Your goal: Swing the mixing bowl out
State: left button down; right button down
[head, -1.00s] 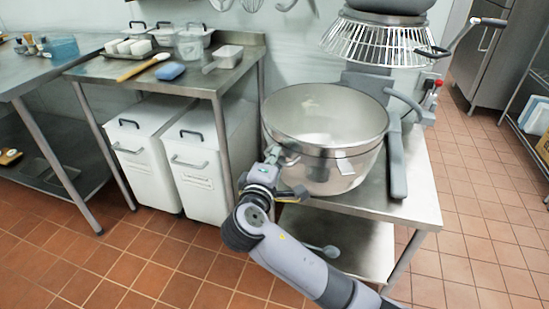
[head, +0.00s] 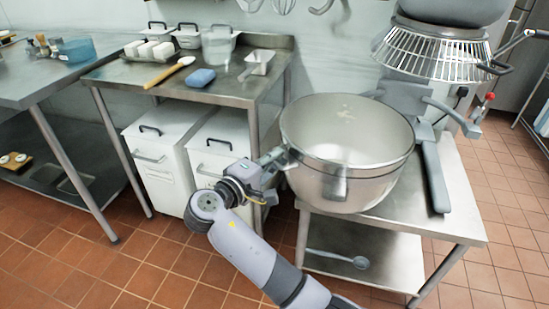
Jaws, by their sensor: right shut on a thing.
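The large steel mixing bowl (head: 378,178) is on the left of the mixer, out from under its wire guard (head: 440,56). Its opening faces up, and I see no contents except pale marks on the inner wall. A small bracket (head: 335,186) sticks out at its front. My right gripper (head: 280,160) is at the bowl's left side just below the rim, shut on it; the exact grip point is partly hidden by the fingers. A grey mixer arm (head: 436,178) lies right of the bowl. My left gripper is out of view.
The bowl is above a steel stand (head: 465,205) with a scoop (head: 345,259) on its lower shelf. Floor in front is clear.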

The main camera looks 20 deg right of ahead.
jog(key=shift+w+a+f, duration=0.1)
jog(key=shift+w+a, duration=0.15)
jog(key=shift+w, duration=0.15)
jog(key=shift+s+d, duration=0.15)
jog(key=shift+s, duration=0.05)
jog(key=c, duration=1.7)
grip_release()
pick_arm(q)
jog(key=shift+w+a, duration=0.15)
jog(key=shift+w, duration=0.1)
pick_arm(e)
notch_tip(320, 180, up, 10)
jog(key=shift+w+f, duration=0.15)
jog(key=shift+f, duration=0.05)
jog(key=shift+r, duration=0.55)
jog(key=shift+a, duration=0.2)
